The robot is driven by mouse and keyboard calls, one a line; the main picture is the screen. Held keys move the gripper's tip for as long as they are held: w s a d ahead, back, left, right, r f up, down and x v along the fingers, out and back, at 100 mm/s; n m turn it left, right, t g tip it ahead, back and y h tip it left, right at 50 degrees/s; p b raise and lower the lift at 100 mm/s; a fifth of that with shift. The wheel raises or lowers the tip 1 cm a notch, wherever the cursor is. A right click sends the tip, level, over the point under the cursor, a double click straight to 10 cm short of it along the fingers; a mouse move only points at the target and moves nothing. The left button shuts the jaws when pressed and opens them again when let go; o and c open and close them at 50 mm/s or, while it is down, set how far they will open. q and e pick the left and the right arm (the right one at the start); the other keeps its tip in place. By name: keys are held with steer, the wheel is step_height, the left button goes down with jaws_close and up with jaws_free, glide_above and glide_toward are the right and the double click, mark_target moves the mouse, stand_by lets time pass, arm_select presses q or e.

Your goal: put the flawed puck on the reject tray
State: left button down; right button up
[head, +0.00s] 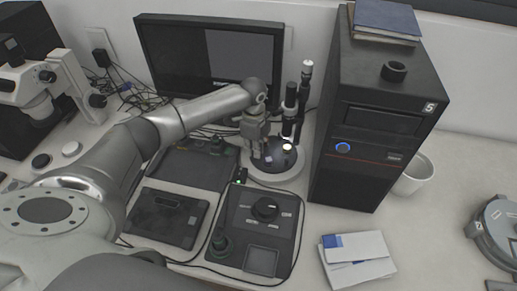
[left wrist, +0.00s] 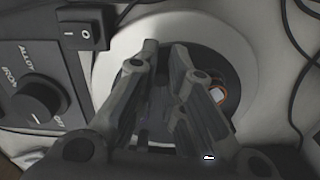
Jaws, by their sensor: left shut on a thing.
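My left gripper (head: 262,150) reaches down over the round dark stage (head: 290,165) of the instrument beside the monitor. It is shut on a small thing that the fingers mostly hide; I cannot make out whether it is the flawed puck. In the left wrist view the gripper (left wrist: 165,50) points over the dark stage (left wrist: 130,68). A small pale disc with an orange rim (left wrist: 217,95) shows on the stage to the right of the fingers. My right gripper is out of view.
A control box with a knob (head: 265,210) stands in front of the stage. A black computer tower (head: 345,175) stands close on its right. The monitor (head: 215,60) is behind. Cables cross the bench. Papers (head: 355,262) lie at the front.

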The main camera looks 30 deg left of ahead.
arm_select(q)
steer(key=shift+w+a+m, duration=0.5)
steer(key=shift+w+m, duration=0.05)
steer(key=shift+m, duration=0.65)
steer(key=shift+w+a+m+b, duration=0.15)
steer(key=shift+w+m+b, duration=0.35)
steer(key=shift+m, duration=0.35)
steer(key=shift+w+a+m+b, duration=0.15)
steer(key=shift+w+m+b, duration=0.25)
steer(key=shift+m, duration=0.45)
steer(key=shift+w+m+b, duration=0.8)
steer(key=shift+w+m, duration=0.2)
steer(key=shift+m, duration=0.6)
steer(key=shift+w+d+r+m+b, duration=0.1)
steer(key=shift+w+m+b, duration=0.4)
steer(key=shift+m, duration=0.35)
steer(key=shift+w+d+m+b, duration=0.1)
steer(key=shift+w+m+b, duration=0.35)
steer(key=shift+m, duration=0.4)
steer(key=shift+w, duration=0.1)
steer(key=c, duration=1.5)
jaws_free()
steer(key=shift+o, duration=0.2)
steer(key=shift+d, duration=0.1)
steer(key=shift+r, duration=0.1)
step_height(320, 180, up, 12)
